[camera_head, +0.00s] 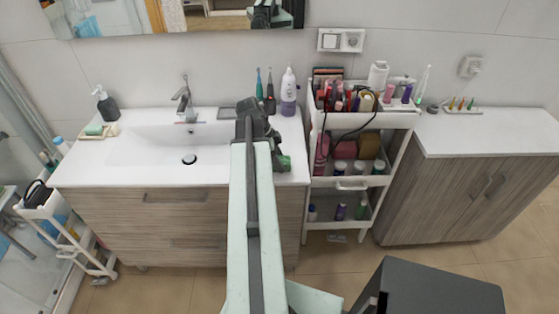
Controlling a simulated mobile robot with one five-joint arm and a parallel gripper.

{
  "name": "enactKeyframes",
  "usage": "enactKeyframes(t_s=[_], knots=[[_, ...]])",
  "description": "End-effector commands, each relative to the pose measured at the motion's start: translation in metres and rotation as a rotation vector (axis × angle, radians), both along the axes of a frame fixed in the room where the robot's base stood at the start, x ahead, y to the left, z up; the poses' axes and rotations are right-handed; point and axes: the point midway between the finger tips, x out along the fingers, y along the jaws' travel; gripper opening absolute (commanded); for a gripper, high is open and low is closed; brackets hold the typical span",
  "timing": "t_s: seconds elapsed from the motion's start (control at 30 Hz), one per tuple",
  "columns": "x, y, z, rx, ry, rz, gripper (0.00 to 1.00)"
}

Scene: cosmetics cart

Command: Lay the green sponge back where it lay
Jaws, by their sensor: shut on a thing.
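My gripper (275,150) is at the far end of my arm, over the right part of the white sink counter (215,175). It is mostly hidden behind my own dark wrist. A small piece of the green sponge (284,163) shows at its lower right, and the gripper is shut on it. The rest of the sponge is hidden. I cannot tell how high the sponge is above the counter.
A tan tray (84,137) with a pale green block (94,129) lies left of the basin, by a dark soap dispenser (107,105). A crowded white cart (318,120) stands to the right.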

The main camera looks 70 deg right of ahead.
Motion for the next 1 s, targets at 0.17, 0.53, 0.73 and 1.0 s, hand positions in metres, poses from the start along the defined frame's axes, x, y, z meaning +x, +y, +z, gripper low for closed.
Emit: enactKeyframes(t_s=[0.17,0.53,0.73,1.0], knots=[[0.000,0.000,-0.002,0.000,0.000,0.000,0.71],[0.001,0.000,0.003,0.000,0.000,0.001,0.71],[0.009,0.003,0.030,0.000,0.000,0.003,0.71],[0.031,0.011,0.090,-0.001,0.000,0.004,0.71]])
